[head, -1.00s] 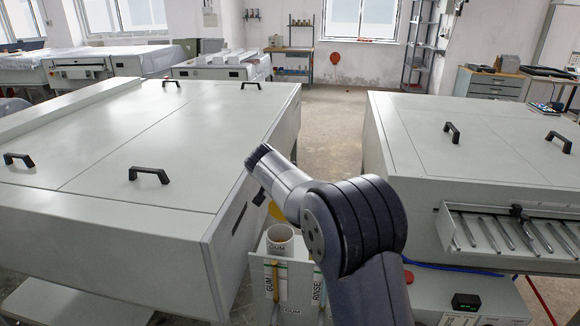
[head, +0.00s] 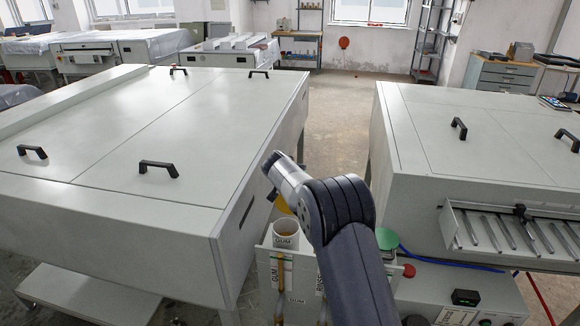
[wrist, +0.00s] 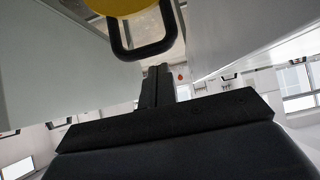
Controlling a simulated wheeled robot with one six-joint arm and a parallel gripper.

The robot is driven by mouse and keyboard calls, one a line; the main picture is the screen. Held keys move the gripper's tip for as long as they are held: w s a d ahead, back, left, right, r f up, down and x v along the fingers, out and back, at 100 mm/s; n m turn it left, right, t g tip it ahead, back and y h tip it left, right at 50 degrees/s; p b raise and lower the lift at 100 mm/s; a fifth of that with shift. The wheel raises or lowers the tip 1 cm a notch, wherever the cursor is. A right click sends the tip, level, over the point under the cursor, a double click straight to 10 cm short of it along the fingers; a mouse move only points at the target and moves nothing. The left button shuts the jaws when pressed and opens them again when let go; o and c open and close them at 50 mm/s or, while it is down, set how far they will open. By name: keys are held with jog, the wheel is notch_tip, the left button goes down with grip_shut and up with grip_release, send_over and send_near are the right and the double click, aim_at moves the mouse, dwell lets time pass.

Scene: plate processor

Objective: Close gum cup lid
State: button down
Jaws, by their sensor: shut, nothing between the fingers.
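The white gum cup (head: 286,234) stands upright in a holder marked GUM, between the two large machines, with its mouth open. A yellow lid (head: 281,205) shows just behind the cup's rim, partly hidden by my arm. In the wrist view, the yellow lid (wrist: 120,5) is cut off by the top edge, with a black loop handle (wrist: 146,48) below it in the picture. My gripper (wrist: 158,72) is shut and empty, its fingertips just below the loop in the picture. I cannot tell whether they touch it. In the head view the fingers are not clearly visible.
A green round lid (head: 387,239) and a red button (head: 409,271) are right of my arm. A large grey machine (head: 130,130) with black handles stands left and another (head: 480,140) right. A narrow floor gap (head: 335,125) lies between them.

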jog(key=shift+s+a+f, duration=0.15)
jog(key=shift+s, duration=0.6)
jog(key=shift+s+a+f, duration=0.1)
jog(key=shift+s, duration=0.6)
jog(key=shift+f+b, duration=0.15)
jog(key=shift+b, duration=0.3)
